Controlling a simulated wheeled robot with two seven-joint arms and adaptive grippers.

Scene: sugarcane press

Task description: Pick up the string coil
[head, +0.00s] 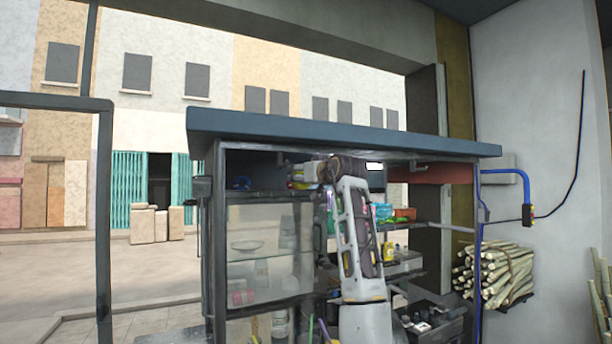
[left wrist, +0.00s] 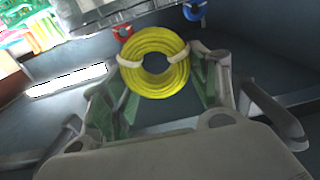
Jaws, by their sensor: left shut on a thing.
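The string coil (left wrist: 152,88) is a yellow ring of wound string with pale ties on its left and right sides. In the left wrist view it sits between the two fingers of my left gripper (left wrist: 160,72), which is shut on it. In the head view my left gripper (head: 316,173) is high under the counter roof. Only a small patch of colour shows at its tip there, and the arm covers much of that area. My right gripper is not in view.
A red coil (left wrist: 122,32) and a blue coil (left wrist: 195,10) hang close beyond the yellow one. The dark roof slab (head: 340,137) is just above my gripper. A glass cabinet (head: 265,245) stands below left, with stocked shelves behind my arm. Cane bundles (head: 497,272) are at right.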

